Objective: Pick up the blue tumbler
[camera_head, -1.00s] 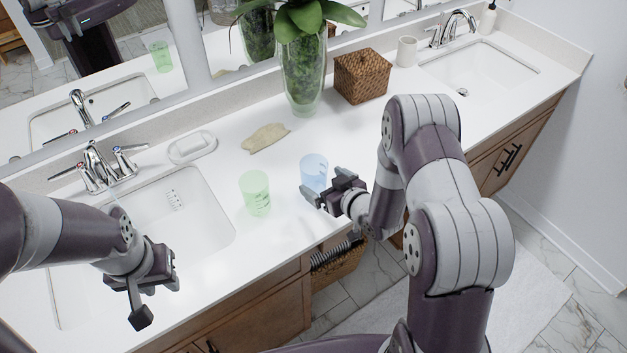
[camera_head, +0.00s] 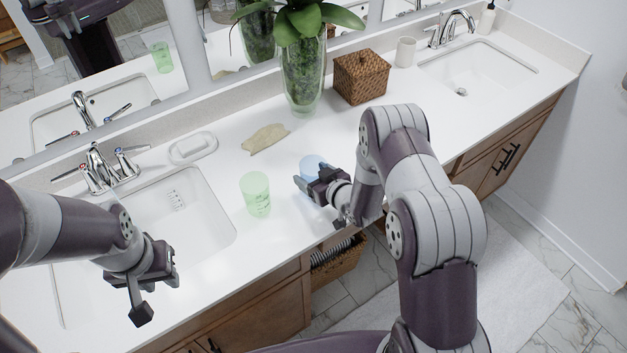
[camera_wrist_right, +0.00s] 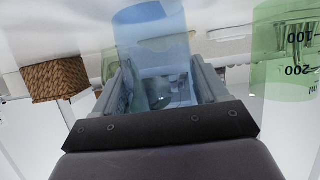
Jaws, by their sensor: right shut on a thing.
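The translucent blue tumbler (camera_head: 312,162) stands on the white counter, right of the green tumbler. In the head view my right gripper hides most of its lower part. My right gripper (camera_head: 308,184) is shut on the blue tumbler. In the right wrist view the blue tumbler (camera_wrist_right: 150,38) lies between the two fingers of the right gripper (camera_wrist_right: 163,85). I see no clear gap under the tumbler. My left gripper (camera_head: 157,294) hangs over the front of the left sink, open and empty, away from both tumblers.
A green tumbler (camera_head: 256,194) with printed marks stands close by on the left. A tan cloth-like item (camera_head: 265,138) and a soap dish (camera_head: 193,147) lie behind. A plant vase (camera_head: 303,85), wicker box (camera_head: 361,77) and white cup (camera_head: 405,52) stand further back. The left sink (camera_head: 205,225) is open.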

